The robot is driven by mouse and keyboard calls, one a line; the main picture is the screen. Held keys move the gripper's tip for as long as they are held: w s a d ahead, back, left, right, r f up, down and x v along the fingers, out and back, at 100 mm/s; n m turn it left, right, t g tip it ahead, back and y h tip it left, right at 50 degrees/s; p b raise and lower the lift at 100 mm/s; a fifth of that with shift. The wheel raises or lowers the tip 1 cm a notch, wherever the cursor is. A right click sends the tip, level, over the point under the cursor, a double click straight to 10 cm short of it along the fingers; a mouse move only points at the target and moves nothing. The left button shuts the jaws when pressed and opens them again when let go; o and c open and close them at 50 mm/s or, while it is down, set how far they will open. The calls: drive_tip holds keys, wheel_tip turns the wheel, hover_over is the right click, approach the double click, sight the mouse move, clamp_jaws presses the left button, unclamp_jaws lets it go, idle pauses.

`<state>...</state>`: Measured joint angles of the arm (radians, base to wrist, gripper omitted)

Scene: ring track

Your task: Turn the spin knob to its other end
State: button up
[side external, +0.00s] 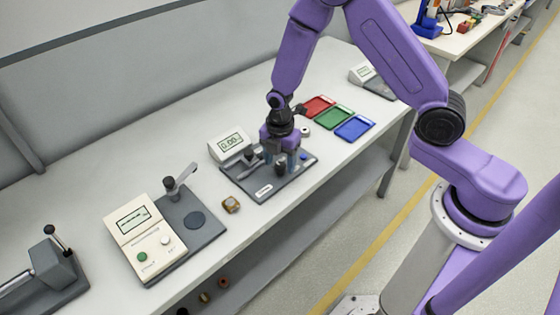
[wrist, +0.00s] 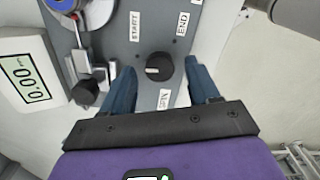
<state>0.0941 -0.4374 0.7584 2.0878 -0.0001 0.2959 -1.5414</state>
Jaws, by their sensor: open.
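The spin knob (wrist: 159,66) is a round black knob with a white pointer mark on its left side in the wrist view. The knob (side external: 281,169) also shows under my gripper in the side view. My gripper (wrist: 161,82) is open, with one blue-grey finger on each side of the knob. I cannot tell whether either finger touches it. In the side view my gripper (side external: 282,158) points down over the plate.
A display reading 0.00 (wrist: 28,80) stands left of the plate, with a black-ended lever (wrist: 86,92) between them. In the side view, red (side external: 318,106), green (side external: 334,117) and blue (side external: 355,127) trays lie behind. A cream instrument (side external: 142,235) and a small brown block (side external: 231,204) stand left.

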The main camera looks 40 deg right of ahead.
drive_tip(key=shift+f, duration=0.35)
drive_tip(key=c, duration=1)
drive_tip(key=shift+c, duration=0.2)
